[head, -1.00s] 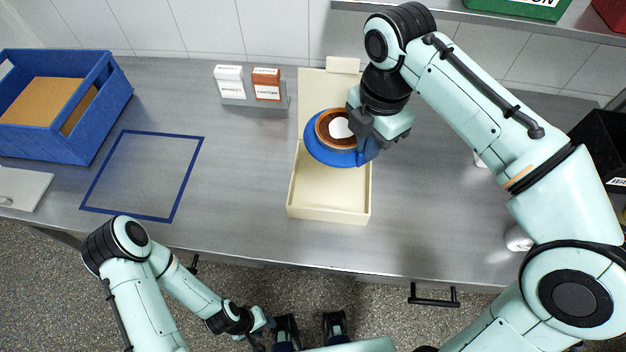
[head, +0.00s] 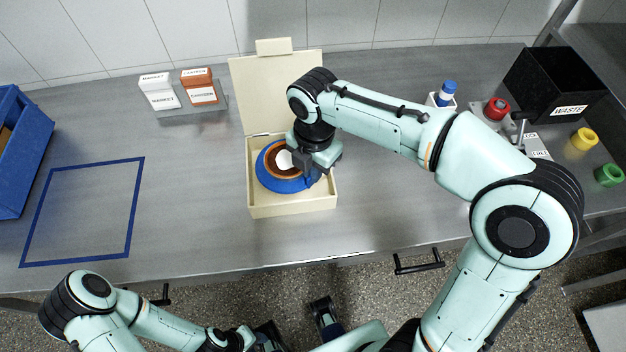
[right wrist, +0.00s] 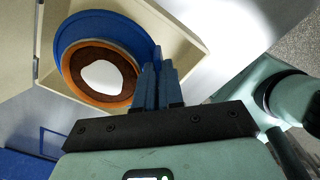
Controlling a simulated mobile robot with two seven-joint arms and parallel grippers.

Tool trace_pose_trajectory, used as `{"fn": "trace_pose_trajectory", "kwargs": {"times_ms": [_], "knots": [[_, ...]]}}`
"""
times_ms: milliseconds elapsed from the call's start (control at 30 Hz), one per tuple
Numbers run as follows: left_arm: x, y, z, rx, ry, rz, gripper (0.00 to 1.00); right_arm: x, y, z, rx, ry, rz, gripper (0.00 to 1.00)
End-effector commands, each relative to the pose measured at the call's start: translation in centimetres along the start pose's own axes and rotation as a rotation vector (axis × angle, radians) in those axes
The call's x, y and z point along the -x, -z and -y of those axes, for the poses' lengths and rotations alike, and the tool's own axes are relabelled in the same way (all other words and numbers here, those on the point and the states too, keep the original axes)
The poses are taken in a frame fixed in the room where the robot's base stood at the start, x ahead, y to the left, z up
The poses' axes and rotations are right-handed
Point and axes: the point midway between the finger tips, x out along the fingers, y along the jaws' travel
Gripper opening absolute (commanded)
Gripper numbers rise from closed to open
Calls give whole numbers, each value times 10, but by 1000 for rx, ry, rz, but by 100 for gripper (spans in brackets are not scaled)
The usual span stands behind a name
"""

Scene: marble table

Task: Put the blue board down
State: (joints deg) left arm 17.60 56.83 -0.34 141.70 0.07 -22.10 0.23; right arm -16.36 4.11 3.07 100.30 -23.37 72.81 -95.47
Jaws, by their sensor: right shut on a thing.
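The blue board (head: 283,187) is round and bears a brown-rimmed round item (head: 271,160) with a white centre. It also shows in the right wrist view (right wrist: 88,22). My right gripper (head: 313,177) is shut on the board's right edge; its fingers show in the right wrist view (right wrist: 160,82). The board is within the outline of the open cream box (head: 292,207), between its walls. I cannot tell if it touches the box floor. My left gripper (head: 268,338) is low at the bottom, away from the table, its jaws unclear.
The box lid (head: 268,90) stands open at the back. Market and canteen blocks (head: 180,93) stand back left. A blue-outlined square (head: 85,210) and a blue crate (head: 22,150) are at left. A black waste bin (head: 555,85) is at right. The table around the box is clear.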

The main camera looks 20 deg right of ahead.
Motion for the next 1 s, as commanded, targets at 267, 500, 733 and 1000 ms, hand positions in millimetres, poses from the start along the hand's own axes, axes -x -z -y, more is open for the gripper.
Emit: {"fn": "trace_pose_trajectory", "kwargs": {"times_ms": [267, 500, 733, 1000], "knots": [[-7, 0, 2, 1, 0, 1, 43, -36, 0, 1, -1, 2, -1, 0], [-8, 1, 2, 0, 0, 0, 43, -45, 0, 0, -1, -3, 0, 0], [-9, 1, 3, 0, 0, -2, 43, -48, 0, 0, -1, -2, 0, 0], [-9, 1, 3, 0, 0, -2, 43, -48, 0, 0, 0, -1, 0, 33]]}}
